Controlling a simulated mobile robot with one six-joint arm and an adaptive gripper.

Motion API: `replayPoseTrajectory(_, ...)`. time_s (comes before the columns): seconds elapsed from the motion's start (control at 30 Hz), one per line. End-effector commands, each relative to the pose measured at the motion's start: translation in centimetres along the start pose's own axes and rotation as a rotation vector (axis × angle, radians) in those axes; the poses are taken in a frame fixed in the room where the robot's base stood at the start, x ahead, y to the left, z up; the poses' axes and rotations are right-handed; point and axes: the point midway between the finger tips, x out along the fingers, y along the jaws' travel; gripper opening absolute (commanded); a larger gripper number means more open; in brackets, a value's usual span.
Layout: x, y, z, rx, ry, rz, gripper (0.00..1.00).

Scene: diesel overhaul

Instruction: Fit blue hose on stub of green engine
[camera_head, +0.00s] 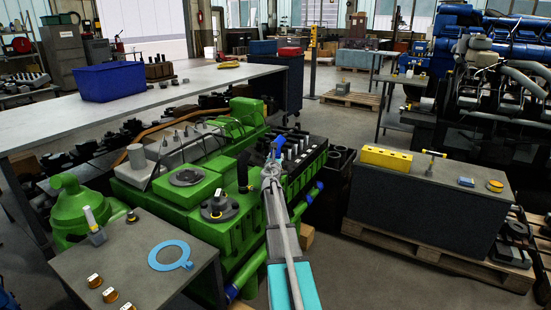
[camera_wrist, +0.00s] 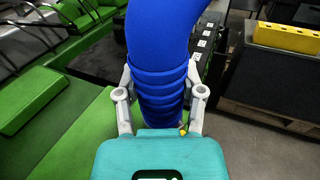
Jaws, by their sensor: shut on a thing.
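The blue hose (camera_wrist: 160,60) is thick and curved, with ribbed rings near its lower end in the wrist view. My gripper (camera_wrist: 160,85) is shut on this ringed part, one finger on each side. In the head view my gripper (camera_head: 270,172) is above the right part of the green engine (camera_head: 235,235), and the hose (camera_head: 277,147) shows small and upright at its tip. The hose's far end is cut off in the wrist view. I cannot tell which part is the stub.
A grey table (camera_head: 125,255) with a light-blue ring gasket (camera_head: 170,255) stands at the front left. A dark bench (camera_head: 420,210) with a yellow block (camera_head: 387,158) stands right of the engine. A long bench with a blue bin (camera_head: 110,82) is behind. Floor shows between engine and right bench.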

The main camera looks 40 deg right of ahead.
Motion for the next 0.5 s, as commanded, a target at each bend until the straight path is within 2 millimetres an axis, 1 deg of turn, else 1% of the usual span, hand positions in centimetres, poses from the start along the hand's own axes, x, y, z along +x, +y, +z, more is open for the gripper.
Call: replayPoseTrajectory(0.5,-0.01,0.04,-0.80,0.000,0.000,0.000,0.00)
